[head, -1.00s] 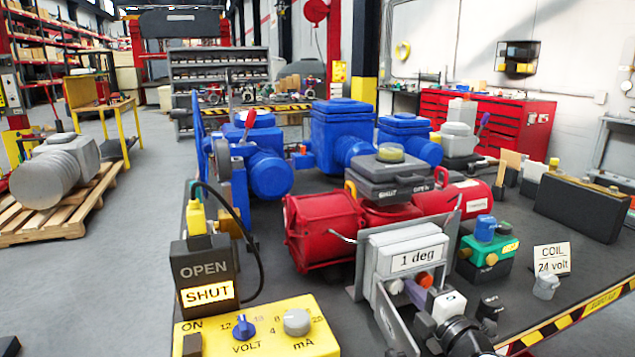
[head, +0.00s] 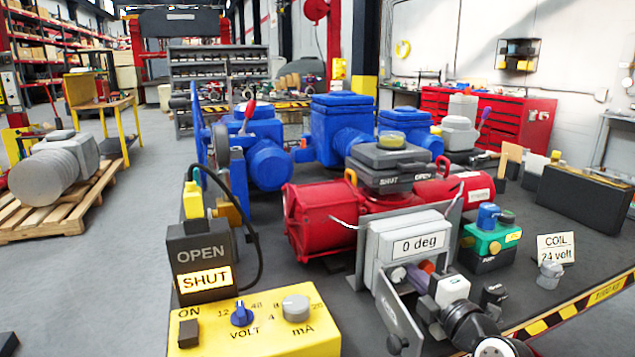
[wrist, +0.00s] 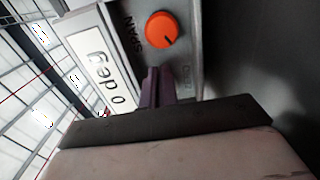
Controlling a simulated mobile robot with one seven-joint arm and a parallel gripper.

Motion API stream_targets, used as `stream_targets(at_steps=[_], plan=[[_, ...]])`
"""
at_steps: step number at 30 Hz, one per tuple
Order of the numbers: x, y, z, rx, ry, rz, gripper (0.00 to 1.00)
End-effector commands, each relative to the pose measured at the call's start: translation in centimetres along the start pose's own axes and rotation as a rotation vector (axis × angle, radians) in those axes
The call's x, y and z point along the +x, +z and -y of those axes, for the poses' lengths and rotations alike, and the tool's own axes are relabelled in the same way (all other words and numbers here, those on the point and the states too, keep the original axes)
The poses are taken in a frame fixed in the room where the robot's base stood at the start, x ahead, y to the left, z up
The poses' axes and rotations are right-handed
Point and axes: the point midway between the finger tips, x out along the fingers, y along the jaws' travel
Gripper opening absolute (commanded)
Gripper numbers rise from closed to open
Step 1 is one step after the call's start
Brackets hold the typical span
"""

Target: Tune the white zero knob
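The white zero knob (head: 398,274) is at the lower left of the grey positioner box, below its display (head: 420,244), which reads "0 deg". The orange span knob (head: 427,266) is to its right, and it also shows in the wrist view (wrist: 161,29). My gripper (head: 417,276) has narrow purple fingers that reach in between the white and orange knobs. In the wrist view, the fingers (wrist: 156,88) lie close together and look shut. The white knob is hidden there by my gripper. I cannot tell whether the fingers touch it.
A metal bracket plate (head: 398,315) is close to the left of my arm. A red actuator (head: 325,218) is behind the box. A green unit (head: 486,245) stands to the right. A yellow calibrator (head: 265,330) is at the front left.

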Motion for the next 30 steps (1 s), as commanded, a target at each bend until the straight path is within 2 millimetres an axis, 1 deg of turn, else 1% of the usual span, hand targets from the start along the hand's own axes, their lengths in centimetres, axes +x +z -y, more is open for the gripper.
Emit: stream_targets(at_steps=[1,3,10,13,24,27,30], plan=[[0.1,-0.3,-0.2,-0.003,0.002,-0.009,0.0],[0.1,-0.3,-0.1,-0.003,0.002,-0.009,0.0],[0.1,0.5,-0.1,-0.003,0.003,-0.007,0.0],[-0.2,0.7,-0.1,-0.002,0.002,-0.005,0.0],[-4.6,0.8,0.0,-0.002,0.002,0.0,0.0],[-5.5,0.8,0.0,-0.001,0.001,0.0,0.0],[-5.9,0.7,-0.1,-0.001,0.001,-0.002,0.0]])
